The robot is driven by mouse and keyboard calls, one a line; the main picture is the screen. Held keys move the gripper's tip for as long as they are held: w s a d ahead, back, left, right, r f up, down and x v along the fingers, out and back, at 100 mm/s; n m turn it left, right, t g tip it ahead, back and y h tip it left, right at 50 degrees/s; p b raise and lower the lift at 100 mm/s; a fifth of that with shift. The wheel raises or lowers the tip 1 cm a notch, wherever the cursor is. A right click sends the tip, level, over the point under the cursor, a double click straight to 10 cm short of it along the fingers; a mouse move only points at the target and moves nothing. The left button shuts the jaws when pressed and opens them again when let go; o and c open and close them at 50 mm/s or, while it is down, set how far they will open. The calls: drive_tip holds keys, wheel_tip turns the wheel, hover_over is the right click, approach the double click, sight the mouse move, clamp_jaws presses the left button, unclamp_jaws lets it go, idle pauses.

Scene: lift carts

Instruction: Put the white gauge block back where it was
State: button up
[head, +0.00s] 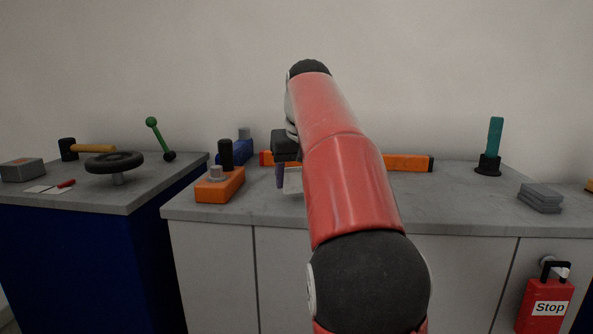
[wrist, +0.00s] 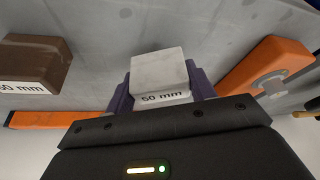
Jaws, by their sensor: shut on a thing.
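The white gauge block (wrist: 160,75), marked "50 mm", sits between the two purple fingers of my gripper (wrist: 163,88) in the wrist view. My gripper is shut on it. In the head view my gripper (head: 284,178) is over the grey worktop, and part of the white block (head: 293,181) shows beside my red arm. I cannot tell whether the block touches the worktop. A brown block (wrist: 35,62), also marked "50 mm", lies at the left of the wrist view. My arm hides it in the head view.
An orange block with a grey knob (head: 220,186) stands left of my gripper, near a blue vise-like thing (head: 236,150). A long orange bar (head: 408,162) lies along the back. A teal-handled tool (head: 494,145) and grey plates (head: 540,197) are at right; the worktop between is clear.

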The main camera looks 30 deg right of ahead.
sight(298, 171)
drive_tip(key=shift+f+b, duration=0.65)
drive_tip(key=shift+f, duration=0.35)
drive_tip(key=o, duration=1.3)
drive_tip(key=shift+c, duration=0.2)
drive_tip(key=p+v, duration=0.2)
drive_tip(key=v, duration=0.5)
drive_tip(key=shift+s+r+p, duration=0.2)
drive_tip(key=shift+r+p, duration=0.1)
drive_tip(key=shift+r, duration=0.05)
drive_tip(key=s+a+f, duration=0.5)
drive_tip(key=s+f, duration=0.2)
drive_tip(key=f, duration=0.2)
drive_tip(key=s+a+f+n, duration=0.1)
drive_tip(key=s+a+f, duration=0.4)
drive_tip(key=s+f, duration=0.3)
drive_tip(key=s+a+f+n+t+y, duration=0.1)
drive_tip(key=s+a+f, duration=0.4)
drive_tip(key=s+f, duration=0.3)
drive_tip(key=shift+s+f, duration=0.25)
drive_tip(key=shift+f, duration=0.75)
